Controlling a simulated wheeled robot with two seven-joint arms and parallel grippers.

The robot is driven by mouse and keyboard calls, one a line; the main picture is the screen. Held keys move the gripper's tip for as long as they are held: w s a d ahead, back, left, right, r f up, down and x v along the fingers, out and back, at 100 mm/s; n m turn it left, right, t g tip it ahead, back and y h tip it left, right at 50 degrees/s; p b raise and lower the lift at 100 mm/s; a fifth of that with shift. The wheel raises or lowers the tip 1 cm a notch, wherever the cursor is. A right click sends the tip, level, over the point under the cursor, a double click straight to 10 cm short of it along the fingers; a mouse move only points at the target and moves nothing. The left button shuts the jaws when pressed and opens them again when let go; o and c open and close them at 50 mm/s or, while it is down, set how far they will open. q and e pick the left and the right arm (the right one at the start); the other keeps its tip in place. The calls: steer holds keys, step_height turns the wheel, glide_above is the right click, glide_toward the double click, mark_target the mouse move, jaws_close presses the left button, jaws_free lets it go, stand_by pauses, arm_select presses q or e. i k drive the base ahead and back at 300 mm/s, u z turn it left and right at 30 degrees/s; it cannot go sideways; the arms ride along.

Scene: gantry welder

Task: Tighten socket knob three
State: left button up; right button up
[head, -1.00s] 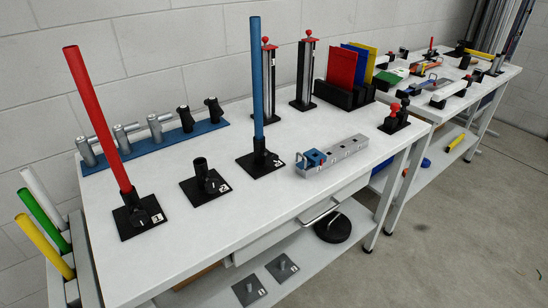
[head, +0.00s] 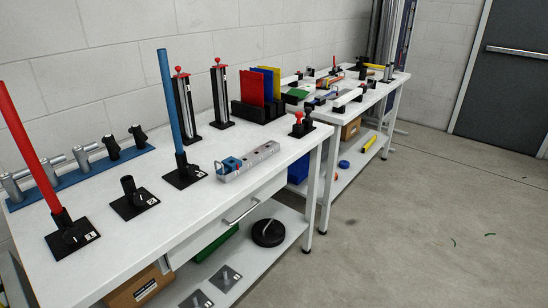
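Three black sockets on square base plates stand in a row on the near white table. The left socket (head: 70,230) holds an upright red tube (head: 28,145). The middle socket (head: 131,194) is empty. The right socket (head: 184,170) holds a blue tube (head: 170,100). Each has a small dark knob low on its body and a small white number label on its plate. How tight any knob is does not show. Neither of my grippers is in view.
A blue rack (head: 75,178) with grey and black fittings lies along the wall side. A grey block (head: 248,162) with a blue clamp sits right of the sockets. The drawer handle (head: 242,211) juts from the table front. Open floor (head: 400,240) lies to the right.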

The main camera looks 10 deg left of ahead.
mark_target(193, 170)
steer(key=z, duration=0.95)
steer(key=i, duration=1.45)
steer(key=u, duration=2.5)
